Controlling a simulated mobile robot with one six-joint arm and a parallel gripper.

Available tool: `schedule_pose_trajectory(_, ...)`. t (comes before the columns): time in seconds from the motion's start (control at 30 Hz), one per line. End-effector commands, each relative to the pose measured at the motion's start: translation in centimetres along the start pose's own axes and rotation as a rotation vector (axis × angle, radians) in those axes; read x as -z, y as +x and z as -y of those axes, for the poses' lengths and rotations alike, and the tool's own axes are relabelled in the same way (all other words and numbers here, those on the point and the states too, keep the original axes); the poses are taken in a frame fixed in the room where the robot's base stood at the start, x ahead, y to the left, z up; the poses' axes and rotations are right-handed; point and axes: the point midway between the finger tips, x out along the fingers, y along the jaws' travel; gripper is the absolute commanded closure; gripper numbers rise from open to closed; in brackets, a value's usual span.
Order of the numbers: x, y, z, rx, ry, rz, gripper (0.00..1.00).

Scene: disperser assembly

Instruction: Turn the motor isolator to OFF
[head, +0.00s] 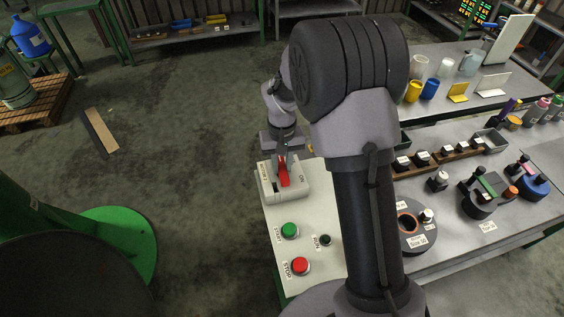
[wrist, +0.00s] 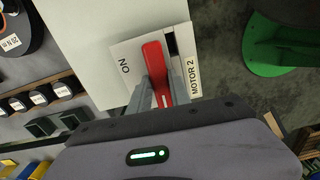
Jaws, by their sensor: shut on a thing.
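The motor isolator is a pale box (head: 296,186) at the far left corner of the light panel, with a red lever handle (head: 284,176). In the wrist view the isolator box (wrist: 128,54) carries the labels "ON" and "MOTOR 2", and the red handle (wrist: 155,62) lies near its middle beside a dark slot. My gripper (head: 281,159) reaches down over the box from behind. In the wrist view my gripper (wrist: 160,96) has its two grey fingers on either side of the red handle, shut on it. The handle's lower end is partly hidden between the fingers.
A green button (head: 289,230), a red button (head: 300,265) and a small black knob (head: 324,240) sit on the panel in front of the isolator. My arm covers the panel's right side. Workbench parts stand to the right. The floor to the left is open.

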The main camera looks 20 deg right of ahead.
Motion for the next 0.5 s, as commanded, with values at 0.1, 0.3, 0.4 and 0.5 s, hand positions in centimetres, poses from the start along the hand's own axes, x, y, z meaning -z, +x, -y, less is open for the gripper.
schedule_pose_trajectory(0.1, 0.02, -0.09, 0.00, 0.000, -0.032, 0.000, 1.00)
schedule_pose_trajectory(0.3, 0.03, -0.05, 0.00, 0.000, -0.062, -0.001, 1.00)
schedule_pose_trajectory(0.4, 0.04, -0.04, 0.00, 0.000, -0.066, -0.001, 1.00)
schedule_pose_trajectory(0.5, 0.04, -0.03, 0.00, 0.000, -0.067, -0.001, 1.00)
